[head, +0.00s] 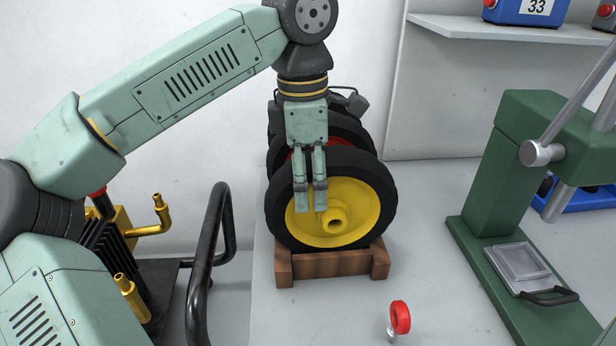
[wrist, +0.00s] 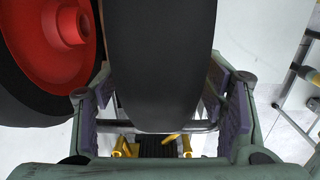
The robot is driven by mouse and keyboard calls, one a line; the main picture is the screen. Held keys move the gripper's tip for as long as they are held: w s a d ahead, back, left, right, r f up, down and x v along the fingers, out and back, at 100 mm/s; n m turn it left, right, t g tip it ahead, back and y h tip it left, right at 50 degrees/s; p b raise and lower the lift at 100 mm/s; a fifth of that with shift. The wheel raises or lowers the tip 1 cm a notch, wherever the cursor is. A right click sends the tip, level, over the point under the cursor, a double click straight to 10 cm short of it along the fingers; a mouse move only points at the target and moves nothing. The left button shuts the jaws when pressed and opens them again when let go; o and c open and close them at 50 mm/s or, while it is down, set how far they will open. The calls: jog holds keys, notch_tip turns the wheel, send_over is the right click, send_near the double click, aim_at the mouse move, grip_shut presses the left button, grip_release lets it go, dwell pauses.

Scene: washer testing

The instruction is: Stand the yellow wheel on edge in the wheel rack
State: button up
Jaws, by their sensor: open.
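The yellow wheel (head: 363,208), yellow hub with a black tyre, is upright on edge in the head view. Its lower edge sits between the raised ends of the wooden wheel rack (head: 332,266). Whether it bears fully on the rack is hard to tell. My gripper (head: 311,200) comes down from above at the wheel's upper left, with finger parts in front of the yellow face. In the wrist view, a black tyre (wrist: 158,65) runs edge-on between my open fingers (wrist: 160,115), with gaps visible beside it. The far side of the wheel is hidden.
A red wheel (wrist: 60,45) stands close beside the gripped-side tyre; behind the yellow wheel, more black tyres (head: 345,128) show. A red-topped knob (head: 400,317) is in front of the rack. A green press (head: 480,175) stands right. A black tubular rail (head: 208,250) is left.

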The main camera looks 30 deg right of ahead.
aim_at(307, 156)
notch_tip(307, 156, up, 8)
jog(key=shift+a+f, duration=0.15)
jog(key=shift+f, duration=0.1)
jog(key=shift+f, duration=0.1)
dwell(0.7)
